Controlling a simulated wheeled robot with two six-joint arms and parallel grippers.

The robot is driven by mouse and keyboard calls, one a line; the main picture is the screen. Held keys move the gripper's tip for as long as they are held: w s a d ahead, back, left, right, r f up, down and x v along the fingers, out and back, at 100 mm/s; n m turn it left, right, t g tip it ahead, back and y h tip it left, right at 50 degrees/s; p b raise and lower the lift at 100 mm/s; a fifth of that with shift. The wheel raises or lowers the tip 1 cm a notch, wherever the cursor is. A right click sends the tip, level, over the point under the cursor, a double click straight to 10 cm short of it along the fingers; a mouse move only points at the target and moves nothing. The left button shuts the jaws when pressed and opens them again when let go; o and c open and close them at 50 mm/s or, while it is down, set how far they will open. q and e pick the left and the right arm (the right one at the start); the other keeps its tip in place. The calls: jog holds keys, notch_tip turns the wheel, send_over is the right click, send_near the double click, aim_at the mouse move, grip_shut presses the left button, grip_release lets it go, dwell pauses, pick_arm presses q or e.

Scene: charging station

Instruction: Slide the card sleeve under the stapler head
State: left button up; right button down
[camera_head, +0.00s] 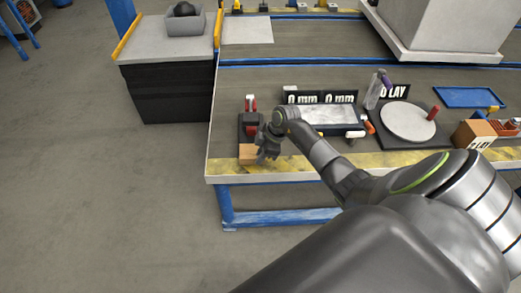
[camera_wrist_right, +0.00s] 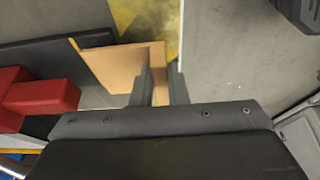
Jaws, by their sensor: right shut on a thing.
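The card sleeve (camera_head: 248,154) is a flat tan piece near the table's front left corner. In the right wrist view the sleeve (camera_wrist_right: 112,66) has a raised edge between my fingers. My right gripper (camera_head: 266,157) is shut on that edge; its fingers also show in the right wrist view (camera_wrist_right: 161,88). The stapler (camera_head: 250,124), red on a black base, stands just behind the sleeve. In the right wrist view the red stapler head (camera_wrist_right: 45,98) is left of the sleeve, whose far left end touches or overlaps the black base (camera_wrist_right: 40,62). Their exact contact is unclear. My left gripper is not in view.
Right of the stapler are a grey-topped tray (camera_head: 328,116), number signs (camera_head: 318,97) and a round white plate (camera_head: 405,122). A blue tray (camera_head: 466,97) and a tan box (camera_head: 472,134) stand farther right. The yellow-striped front edge (camera_head: 300,165) is close to the gripper.

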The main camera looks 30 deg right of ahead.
jog(key=shift+p, duration=0.35)
dwell(0.6)
jog(key=shift+w+d+f+b, duration=0.25)
jog(key=shift+w+d+b, duration=0.3)
jog(key=shift+w+b, duration=0.3)
jog(key=shift+w+d+f+b, duration=0.2)
jog(key=shift+w+d+b, duration=0.3)
jog(key=shift+w+b, duration=0.3)
jog(key=c, duration=1.3)
grip_release()
jog(key=shift+c, duration=0.2)
jog(key=shift+r, duration=0.1)
jog(key=p+v, duration=0.3)
jog(key=v, duration=1.4)
jog(key=shift+r, duration=0.2)
jog(key=shift+w, duration=0.1)
